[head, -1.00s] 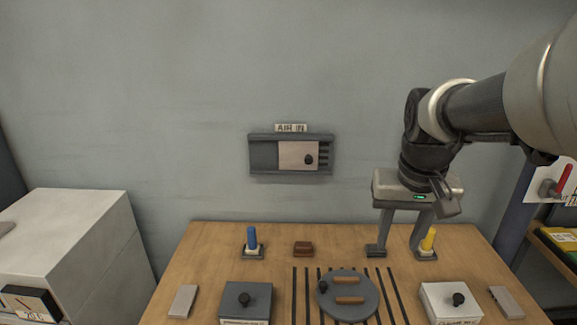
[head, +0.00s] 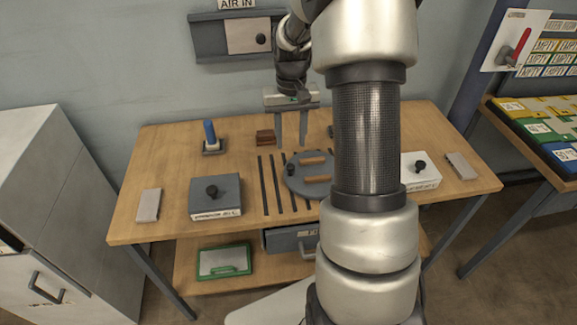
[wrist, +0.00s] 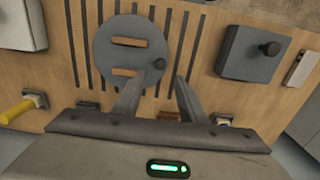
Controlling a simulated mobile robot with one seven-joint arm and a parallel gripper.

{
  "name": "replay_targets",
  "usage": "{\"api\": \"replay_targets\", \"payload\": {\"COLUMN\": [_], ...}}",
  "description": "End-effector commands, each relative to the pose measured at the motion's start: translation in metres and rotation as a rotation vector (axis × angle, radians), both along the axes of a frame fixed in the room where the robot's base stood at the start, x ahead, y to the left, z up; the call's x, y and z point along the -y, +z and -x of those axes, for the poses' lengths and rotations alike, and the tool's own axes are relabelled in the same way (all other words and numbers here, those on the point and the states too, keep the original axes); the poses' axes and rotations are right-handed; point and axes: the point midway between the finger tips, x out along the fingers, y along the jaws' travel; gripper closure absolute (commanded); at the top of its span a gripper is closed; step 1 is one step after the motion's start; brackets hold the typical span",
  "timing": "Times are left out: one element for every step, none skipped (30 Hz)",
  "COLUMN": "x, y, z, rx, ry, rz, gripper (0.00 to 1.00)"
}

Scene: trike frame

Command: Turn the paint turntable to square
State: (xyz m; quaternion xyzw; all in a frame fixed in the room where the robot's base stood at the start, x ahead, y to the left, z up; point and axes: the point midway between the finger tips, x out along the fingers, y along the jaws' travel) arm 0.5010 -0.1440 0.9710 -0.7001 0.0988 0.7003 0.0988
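The paint turntable is a round grey disc (head: 306,190) on the wooden table, with two wooden bars on top and a dark knob (head: 291,169) near its left edge. My gripper (head: 290,143) is over the table's back part, behind the disc, pointing down. Its fingers stand apart with nothing between them; it also shows in the wrist view (wrist: 158,82). I see no contact with the knob.
A grey box (head: 215,200) with a knob stands left of the turntable, a white box (head: 420,180) right of it. A blue peg (head: 209,132) and a brown block (head: 265,137) stand at the back. My arm covers part of the table's right side.

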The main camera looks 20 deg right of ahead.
Motion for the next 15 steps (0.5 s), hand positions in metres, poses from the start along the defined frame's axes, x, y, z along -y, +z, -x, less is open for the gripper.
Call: {"api": "replay_targets", "payload": {"x": [0.0, 0.0, 0.0, 0.0, 0.0, 0.0, 0.0, 0.0, 0.0, 0.0, 0.0, 0.0, 0.0, 0.0, 0.0], "y": [-0.014, -0.021, -0.03, -0.036, -0.043, -0.052, -0.058, -0.064, -0.072, -0.077, -0.082, -0.088, -0.092, -0.095, -0.1], "z": [0.001, 0.001, 0.002, 0.001, 0.001, 0.001, 0.001, 0.001, 0.001, 0.001, 0.001, 0.001, 0.001, 0.001, 0.001], "rx": [-0.005, -0.005, -0.006, -0.004, -0.005, -0.004, -0.004, -0.004, -0.004, -0.004, -0.003, -0.004, -0.003, -0.002, -0.002], "ry": [0.0, 0.0, 0.0, 0.0, 0.0, 0.0, 0.0, 0.0, 0.0, 0.0, 0.0, 0.0, 0.0, 0.0, 0.0], "rz": [-0.001, -0.001, -0.002, -0.001, -0.002, -0.002, -0.002, -0.002, -0.002, -0.001, -0.001, -0.001, -0.001, -0.001, -0.001], "gripper": [0.62, 0.62, 0.62, 0.62, 0.62, 0.62, 0.62, 0.62, 0.62, 0.62, 0.62, 0.62, 0.62, 0.62, 0.62]}}
